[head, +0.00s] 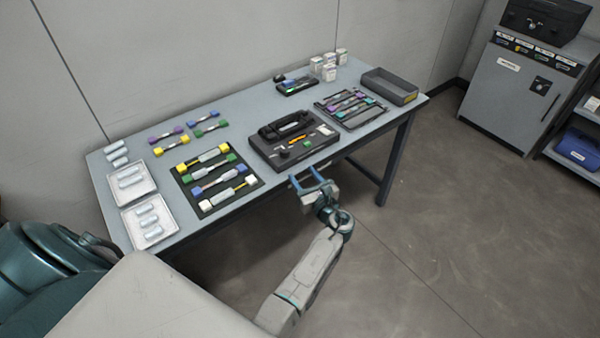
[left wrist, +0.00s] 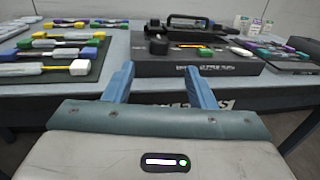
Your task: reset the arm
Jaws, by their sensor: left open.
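My left gripper (head: 309,179) is open and empty. It hangs just off the front edge of the table (head: 232,119), in front of the black fusion splicer (head: 270,150). In the left wrist view the two blue fingers of the gripper (left wrist: 160,70) are spread apart and point at the front face of the splicer (left wrist: 200,69). Nothing lies between the fingers. My right gripper is in neither view.
A black mat (head: 210,211) with several coloured connectors lies left of the splicer. White trays (head: 127,199) stand at the table's left end. A second rack (head: 373,116) and a grey bin (head: 405,96) are to the right. The floor (head: 430,240) right of my arm is clear.

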